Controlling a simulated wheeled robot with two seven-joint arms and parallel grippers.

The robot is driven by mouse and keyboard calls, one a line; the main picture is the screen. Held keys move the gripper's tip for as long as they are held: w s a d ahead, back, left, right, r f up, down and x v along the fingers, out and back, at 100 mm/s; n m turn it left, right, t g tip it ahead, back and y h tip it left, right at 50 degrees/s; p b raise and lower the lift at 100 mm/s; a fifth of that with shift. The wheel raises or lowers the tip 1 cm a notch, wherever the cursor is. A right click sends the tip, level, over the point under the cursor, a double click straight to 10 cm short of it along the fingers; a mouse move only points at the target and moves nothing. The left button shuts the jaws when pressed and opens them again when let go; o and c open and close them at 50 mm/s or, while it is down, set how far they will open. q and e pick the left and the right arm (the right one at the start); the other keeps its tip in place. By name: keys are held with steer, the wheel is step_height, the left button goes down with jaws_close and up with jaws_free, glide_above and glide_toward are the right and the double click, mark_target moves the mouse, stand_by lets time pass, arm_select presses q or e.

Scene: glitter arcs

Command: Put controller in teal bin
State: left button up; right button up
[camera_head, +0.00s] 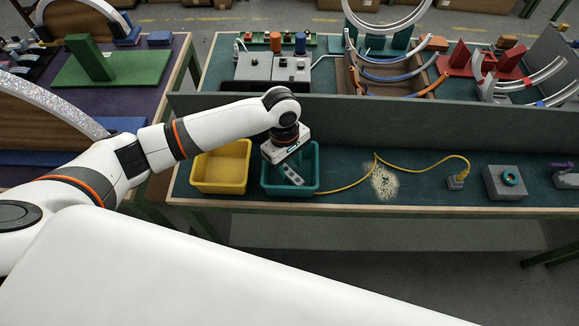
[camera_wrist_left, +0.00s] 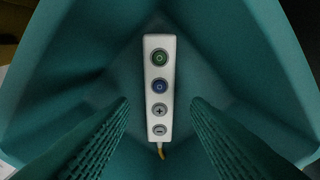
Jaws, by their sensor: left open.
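The controller (camera_wrist_left: 159,92) is a slim white box with a green button, a blue button and plus and minus buttons. It lies inside the teal bin (camera_wrist_left: 240,45), and a yellow cable leaves its lower end. In the head view the controller (camera_head: 292,175) shows in the teal bin (camera_head: 307,182), partly hidden by my left gripper. My left gripper (camera_wrist_left: 160,130) is open, with its ribbed fingers on either side of the controller's lower half and a gap on both sides. My left arm reaches down over the bin from the left. My right gripper is not in view.
A yellow bin (camera_head: 221,168) stands just left of the teal bin. The yellow cable (camera_head: 345,187) runs right across the bench to a small plug block (camera_head: 456,182). A grey box (camera_head: 505,182) sits further right. A grey partition (camera_head: 400,120) stands behind the bins.

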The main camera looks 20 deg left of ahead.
mark_target(286, 169)
arm_select(q)
step_height(286, 169, up, 10)
steer(key=a, duration=0.1)
steer(key=shift+w+r, duration=0.15)
steer(key=shift+w, duration=0.15)
steer(key=shift+s, duration=0.1)
